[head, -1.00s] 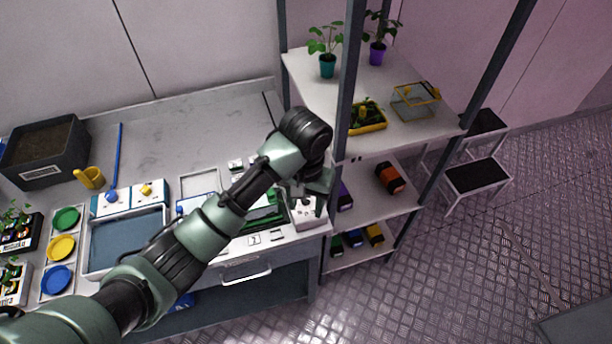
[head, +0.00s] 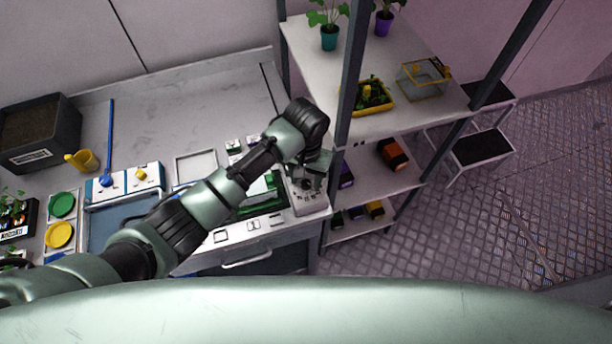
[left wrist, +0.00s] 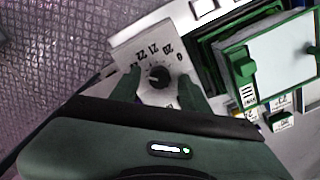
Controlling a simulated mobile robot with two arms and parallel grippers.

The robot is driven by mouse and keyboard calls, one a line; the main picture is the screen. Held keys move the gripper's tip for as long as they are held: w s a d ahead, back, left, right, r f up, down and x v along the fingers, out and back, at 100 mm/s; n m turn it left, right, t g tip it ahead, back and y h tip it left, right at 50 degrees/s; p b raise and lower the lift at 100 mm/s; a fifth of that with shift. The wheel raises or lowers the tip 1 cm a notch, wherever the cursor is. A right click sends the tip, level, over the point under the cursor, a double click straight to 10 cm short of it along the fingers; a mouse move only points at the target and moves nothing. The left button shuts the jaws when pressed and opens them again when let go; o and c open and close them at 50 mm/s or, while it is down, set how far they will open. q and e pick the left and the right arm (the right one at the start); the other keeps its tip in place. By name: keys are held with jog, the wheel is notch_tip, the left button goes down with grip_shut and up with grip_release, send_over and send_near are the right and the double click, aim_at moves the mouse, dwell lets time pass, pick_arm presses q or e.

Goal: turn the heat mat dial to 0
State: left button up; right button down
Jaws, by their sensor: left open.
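The heat mat dial is a small black knob (left wrist: 159,77) on a white control box (left wrist: 128,52) with printed numbers, among them 0, 20, 21 and 22. Which number the knob points to is not clear. In the head view the control box (head: 308,206) sits at the bench's right front corner, partly hidden by my arm. My left gripper (head: 307,184) is over it. In the left wrist view my left gripper (left wrist: 158,92) is open, with one finger on each side of the knob. I cannot tell whether the fingers touch it. My right gripper is not in view.
A green tray with a pale lid (left wrist: 282,62) stands right beside the control box. The shelf rack's dark post (head: 347,80) rises close to my left wrist. A yellow tray (head: 371,96) and a clear tank (head: 424,78) sit on the rack.

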pick_arm(q)
jog(key=shift+f, duration=0.2)
grip_shut()
jog(key=shift+r, duration=0.1)
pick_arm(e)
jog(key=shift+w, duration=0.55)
